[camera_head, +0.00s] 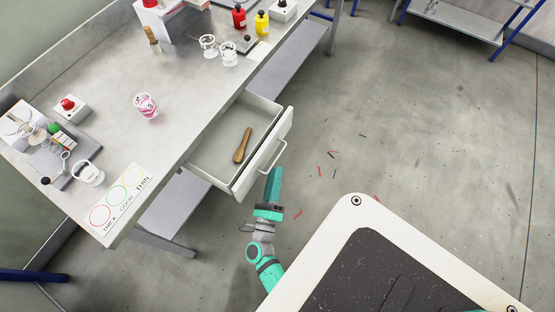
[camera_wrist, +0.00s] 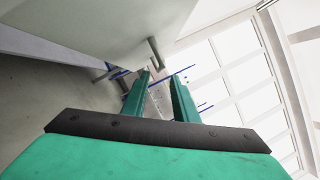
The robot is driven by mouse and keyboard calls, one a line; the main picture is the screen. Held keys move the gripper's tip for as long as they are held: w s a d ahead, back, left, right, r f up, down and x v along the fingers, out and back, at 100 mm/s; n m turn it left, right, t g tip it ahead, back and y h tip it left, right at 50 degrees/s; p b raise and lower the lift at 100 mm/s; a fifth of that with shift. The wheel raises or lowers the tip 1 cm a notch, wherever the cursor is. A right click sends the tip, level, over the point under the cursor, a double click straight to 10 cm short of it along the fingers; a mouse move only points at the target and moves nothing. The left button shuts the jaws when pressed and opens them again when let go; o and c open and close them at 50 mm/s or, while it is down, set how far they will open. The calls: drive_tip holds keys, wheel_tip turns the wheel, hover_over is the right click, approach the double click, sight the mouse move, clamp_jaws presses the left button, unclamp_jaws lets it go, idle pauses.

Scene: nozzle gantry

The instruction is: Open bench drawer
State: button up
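The bench drawer (camera_head: 207,160) is pulled out from the bench front, and its inside shows. A brown wooden tool (camera_head: 242,146) lies in it. The drawer's bar handle (camera_head: 274,158) is on its front panel; it seems to show in the wrist view too (camera_wrist: 156,54). My gripper (camera_head: 275,172) is just in front of the handle. In the wrist view my gripper (camera_wrist: 160,78) has its two fingers apart with a gap between them. The handle bar is close to the fingertips; whether it touches them I cannot tell.
The bench top (camera_head: 185,100) holds a pink-and-white cup (camera_head: 146,106), clear cups, a red bottle (camera_head: 239,17), a yellow bottle (camera_head: 262,23) and a card with three circles (camera_head: 121,197). Small red and dark scraps lie on the floor (camera_head: 400,130), which is otherwise open at the right.

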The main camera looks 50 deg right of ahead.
drive_tip(key=v, duration=0.3)
drive_tip(key=shift+s+a, duration=0.1)
idle(0.5)
drive_tip(key=s+a+r+m+t+y, duration=0.2)
drive_tip(key=a+m+y, duration=0.4)
drive_tip(key=a+m, duration=0.3)
drive_tip(key=s+a+r+m+t+y, duration=0.1)
drive_tip(key=s+a+r+m+y, duration=0.4)
drive_tip(key=a+m, duration=0.4)
drive_tip(key=s+a+r+m+t+y, duration=0.2)
drive_tip(key=s+a+r+m+y, duration=0.2)
drive_tip(key=m, duration=1.3)
drive_tip(key=a+r+y, duration=0.3)
drive_tip(key=a, duration=0.2)
drive_tip(key=shift+s+a+t, duration=0.2)
drive_tip(key=shift+s+t, duration=0.05)
drive_tip(key=shift+t, duration=0.05)
